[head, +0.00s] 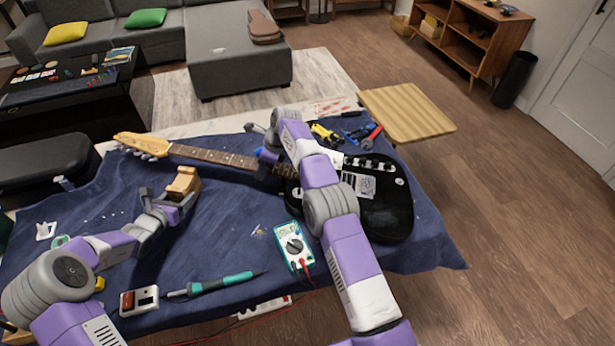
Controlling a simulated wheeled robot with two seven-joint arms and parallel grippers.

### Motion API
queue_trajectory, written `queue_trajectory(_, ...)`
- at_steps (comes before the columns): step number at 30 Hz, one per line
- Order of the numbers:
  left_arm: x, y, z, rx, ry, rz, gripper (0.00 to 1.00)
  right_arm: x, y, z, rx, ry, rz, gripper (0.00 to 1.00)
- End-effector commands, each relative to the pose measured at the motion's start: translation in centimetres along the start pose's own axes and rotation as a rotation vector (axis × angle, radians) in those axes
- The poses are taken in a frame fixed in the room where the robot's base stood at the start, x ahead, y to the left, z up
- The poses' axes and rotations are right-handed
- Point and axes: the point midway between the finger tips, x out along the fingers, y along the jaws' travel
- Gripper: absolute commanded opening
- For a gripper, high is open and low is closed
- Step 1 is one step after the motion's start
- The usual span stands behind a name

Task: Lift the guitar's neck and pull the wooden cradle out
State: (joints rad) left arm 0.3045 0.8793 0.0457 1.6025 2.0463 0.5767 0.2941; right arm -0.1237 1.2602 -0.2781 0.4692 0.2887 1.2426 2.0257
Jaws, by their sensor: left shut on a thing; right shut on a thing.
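The guitar has a black body (393,208) at the right of the blue cloth, with its neck (215,157) running left to a light wooden headstock (138,143). The wooden cradle (184,181) is a small tan block in front of the neck and clear of it in the picture. My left gripper (174,200) is shut on the cradle from its near side. My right gripper (268,156) is shut on the neck near the body; my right arm hides part of the grip and of the guitar. I cannot tell how high the neck is raised.
A multimeter (293,246), a soldering iron (222,284) and a small white box (139,301) lie at the front. Several hand tools (350,134) lie behind the guitar body. A black case (45,168) stands at the left. The cloth around the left gripper is mostly clear.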

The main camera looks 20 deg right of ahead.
Motion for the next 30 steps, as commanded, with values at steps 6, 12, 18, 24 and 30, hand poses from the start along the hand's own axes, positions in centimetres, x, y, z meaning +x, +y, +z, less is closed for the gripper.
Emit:
queue_trajectory(6,-0.01,0.00,0.19,0.001,-0.003,0.000,0.36,-0.57,-0.27,0.09,0.000,-0.004,-0.010,0.05)
queue_trajectory(12,-0.01,0.01,0.19,0.001,-0.003,0.000,0.36,-0.30,-0.28,-0.06,0.000,-0.003,-0.009,0.05)
queue_trajectory(18,-0.01,0.00,0.19,0.001,-0.003,0.000,0.36,0.15,-0.30,-0.26,0.001,-0.003,-0.010,0.06)
queue_trajectory(24,-0.01,0.00,0.19,0.001,-0.003,0.000,0.36,0.17,-0.30,-0.26,0.000,-0.003,-0.010,0.05)
queue_trajectory(30,-0.01,0.00,0.19,0.001,-0.003,0.000,0.36,0.17,-0.29,-0.25,0.000,-0.003,-0.010,0.05)
